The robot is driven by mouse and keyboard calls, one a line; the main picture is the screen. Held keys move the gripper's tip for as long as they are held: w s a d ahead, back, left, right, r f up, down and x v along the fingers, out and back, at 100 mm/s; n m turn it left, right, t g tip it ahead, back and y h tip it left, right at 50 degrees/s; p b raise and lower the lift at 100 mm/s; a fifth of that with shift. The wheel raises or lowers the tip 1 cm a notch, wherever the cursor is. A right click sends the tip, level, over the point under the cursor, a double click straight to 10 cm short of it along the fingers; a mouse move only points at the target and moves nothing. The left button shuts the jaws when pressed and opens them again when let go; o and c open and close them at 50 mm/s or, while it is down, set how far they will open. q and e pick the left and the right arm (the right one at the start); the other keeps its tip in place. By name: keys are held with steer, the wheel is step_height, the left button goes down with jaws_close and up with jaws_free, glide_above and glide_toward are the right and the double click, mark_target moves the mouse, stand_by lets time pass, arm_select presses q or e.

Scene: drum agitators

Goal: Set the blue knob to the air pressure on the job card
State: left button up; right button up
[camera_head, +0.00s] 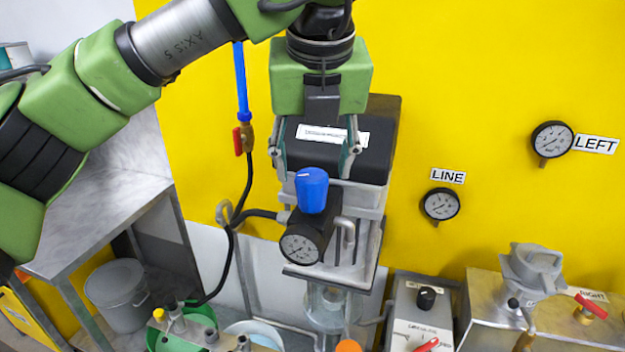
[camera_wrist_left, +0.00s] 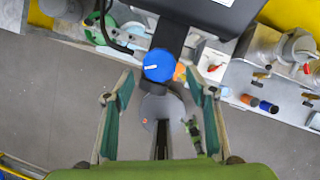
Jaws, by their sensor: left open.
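The blue knob (camera_head: 311,191) stands upright on a black regulator body with a round dial gauge (camera_head: 299,248) on its front. In the left wrist view the knob (camera_wrist_left: 158,65) shows from above with a white mark pointing left. My left gripper (camera_head: 313,162) is open and empty, pointing down, its fingers above and behind the knob in the head view. In the left wrist view the knob lies beyond the open fingertips (camera_wrist_left: 160,88), between their lines. The gauge needle is too small to read. I cannot make out a job card. My right gripper is not in view.
A black box (camera_head: 375,150) with an unreadable white label sits behind the gripper. A LINE gauge (camera_head: 440,204) and a LEFT gauge (camera_head: 552,139) hang on the yellow wall. A grey control box (camera_head: 415,315) and a red-handled valve (camera_head: 590,307) stand at the right.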

mark_target(311, 177)
arm_select(q)
steer(key=p+x, duration=0.1)
steer(key=x, duration=0.3)
steer(key=shift+w+a+f, duration=0.15)
steer(key=shift+w+f, duration=0.05)
steer(key=shift+f+p, duration=0.35)
steer(key=shift+f, duration=0.05)
steer(key=shift+w+f, duration=0.1)
steer(key=shift+f, duration=0.1)
steer(key=shift+w+f, duration=0.15)
steer(key=shift+f, duration=0.1)
steer(key=c, duration=1.1)
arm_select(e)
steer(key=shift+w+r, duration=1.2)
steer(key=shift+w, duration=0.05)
